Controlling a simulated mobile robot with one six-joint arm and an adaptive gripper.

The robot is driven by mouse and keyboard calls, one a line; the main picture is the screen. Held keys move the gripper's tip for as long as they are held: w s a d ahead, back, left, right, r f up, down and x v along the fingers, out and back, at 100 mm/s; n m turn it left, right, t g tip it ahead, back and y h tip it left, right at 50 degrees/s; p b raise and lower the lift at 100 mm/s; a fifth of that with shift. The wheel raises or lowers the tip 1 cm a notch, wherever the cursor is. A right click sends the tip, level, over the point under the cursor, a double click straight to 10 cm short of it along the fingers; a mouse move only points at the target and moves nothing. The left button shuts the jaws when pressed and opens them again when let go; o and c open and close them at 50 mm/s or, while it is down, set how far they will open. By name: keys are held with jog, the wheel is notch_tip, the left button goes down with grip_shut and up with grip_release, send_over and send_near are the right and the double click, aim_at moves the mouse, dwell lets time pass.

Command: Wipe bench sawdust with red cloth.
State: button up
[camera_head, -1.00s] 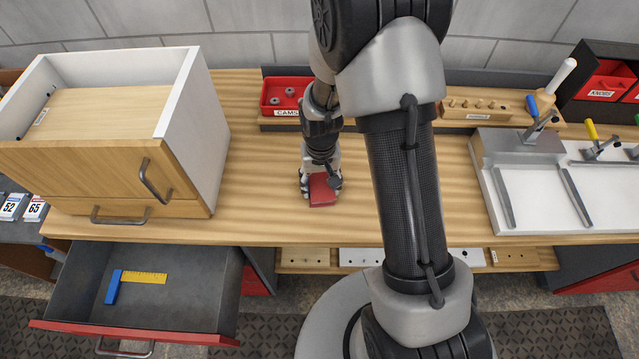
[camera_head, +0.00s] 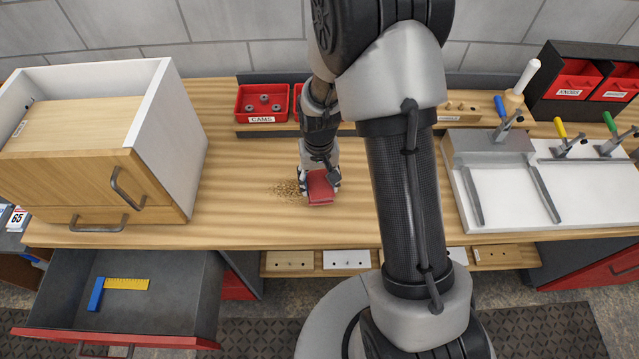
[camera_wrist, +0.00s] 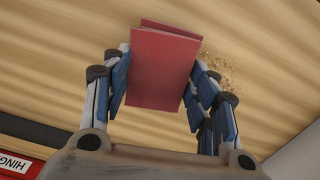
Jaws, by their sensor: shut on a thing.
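The red cloth (camera_head: 320,190) is a folded block held in my gripper (camera_head: 319,178) over the middle of the bench. The wrist view shows the cloth (camera_wrist: 162,68) between both fingers of my gripper (camera_wrist: 157,85), which is shut on it. The sawdust (camera_head: 286,190) is a patch of brown specks on the bench (camera_head: 250,225), just left of the cloth. In the wrist view sawdust specks (camera_wrist: 224,72) show beside the right finger. I cannot tell whether the cloth touches the bench. Part of the sawdust may be hidden by the gripper.
A white-sided wooden cabinet (camera_head: 178,135) stands on the bench at left, above an open drawer (camera_head: 170,315) holding a square. A red cams bin (camera_head: 262,103) is behind. A white clamp board (camera_head: 510,190) lies at right. Bench around the sawdust is clear.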

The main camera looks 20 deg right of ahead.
jog(key=shift+r+p, duration=1.65)
jog(key=shift+r, duration=0.95)
